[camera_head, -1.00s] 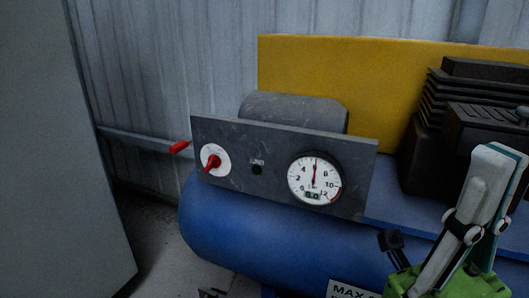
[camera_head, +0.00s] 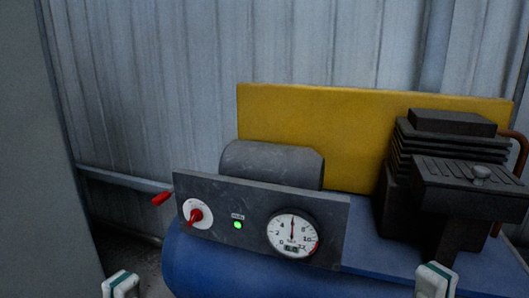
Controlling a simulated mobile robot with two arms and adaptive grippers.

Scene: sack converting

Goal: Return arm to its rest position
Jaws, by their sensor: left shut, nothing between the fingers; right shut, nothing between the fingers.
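My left gripper (camera_head: 121,285) shows only as a small white and teal piece at the bottom left edge. My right gripper (camera_head: 436,281) shows likewise at the bottom right, in front of the blue tank. Both are shut with nothing held, and the rest of both arms is cut off by the frame. The dark control panel (camera_head: 258,243) of the compressor stands between and beyond them, and neither gripper touches it. The panel has a red rotary knob (camera_head: 195,216), a lit green lamp (camera_head: 238,225) and a round pressure gauge (camera_head: 293,234).
The blue tank (camera_head: 205,266) lies below the panel. A yellow plate (camera_head: 310,125) and a black finned pump block (camera_head: 447,140) stand behind. A red lever (camera_head: 161,199) sticks out left of the panel. A grey cabinet (camera_head: 40,180) fills the left edge.

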